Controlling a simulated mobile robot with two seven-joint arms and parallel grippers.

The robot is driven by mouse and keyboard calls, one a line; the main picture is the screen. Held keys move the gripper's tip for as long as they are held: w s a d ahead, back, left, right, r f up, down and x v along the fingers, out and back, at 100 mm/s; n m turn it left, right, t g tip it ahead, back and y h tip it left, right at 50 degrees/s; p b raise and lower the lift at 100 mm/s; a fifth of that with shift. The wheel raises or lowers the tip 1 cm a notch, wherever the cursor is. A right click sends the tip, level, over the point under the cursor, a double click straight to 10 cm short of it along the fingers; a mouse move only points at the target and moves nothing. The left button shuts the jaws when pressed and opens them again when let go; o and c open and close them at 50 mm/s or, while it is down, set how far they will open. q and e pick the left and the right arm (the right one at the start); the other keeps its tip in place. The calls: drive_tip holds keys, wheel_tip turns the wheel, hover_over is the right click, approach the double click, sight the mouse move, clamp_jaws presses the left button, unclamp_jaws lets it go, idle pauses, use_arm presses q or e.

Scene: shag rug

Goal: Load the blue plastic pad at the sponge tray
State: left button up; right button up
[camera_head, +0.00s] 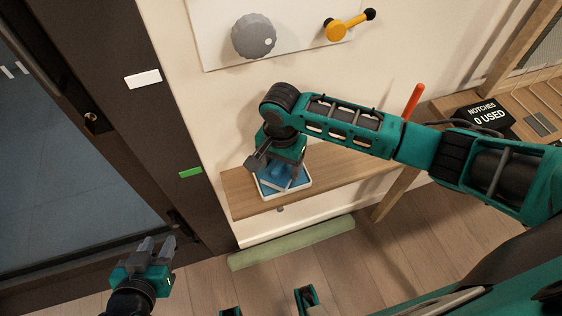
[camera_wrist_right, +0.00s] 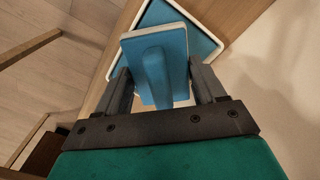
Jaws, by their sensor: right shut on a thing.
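The blue plastic pad (camera_wrist_right: 155,70) has a raised grip and a pale edge in the right wrist view. My right gripper (camera_wrist_right: 164,88) is shut on it, with a finger on each side. The sponge tray (camera_wrist_right: 208,35), with a white rim and blue inside, lies just beyond the pad. In the head view, the tray (camera_head: 307,185) sits on the wooden shelf under my right gripper (camera_head: 283,178), which partly hides the pad. I cannot tell whether the pad touches the tray. My left gripper (camera_head: 157,246) is open and empty at the lower left.
The wooden shelf (camera_head: 345,172) runs along the wall. A panel above holds a grey knob (camera_head: 253,36) and a yellow crank (camera_head: 345,25). An orange stick (camera_head: 413,101) stands to the right. A dark door frame (camera_head: 160,110) is at left; a green strip (camera_head: 292,243) lies below.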

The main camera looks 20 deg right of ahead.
drive_tip(key=shift+s+f+p, duration=0.1)
drive_tip(key=shift+f+p, duration=0.1)
drive_tip(key=shift+p, duration=0.25)
idle(1.8)
drive_tip(key=shift+r+p, duration=0.5)
drive_tip(key=shift+p, duration=0.1)
drive_tip(key=shift+r+p, duration=0.35)
drive_tip(key=shift+p, duration=0.1)
drive_tip(key=shift+r+p, duration=0.6)
drive_tip(key=shift+p, duration=0.15)
wheel_tip(320, 180, up, 2)
drive_tip(key=p, duration=0.3)
drive_tip(key=shift+r, duration=1.2)
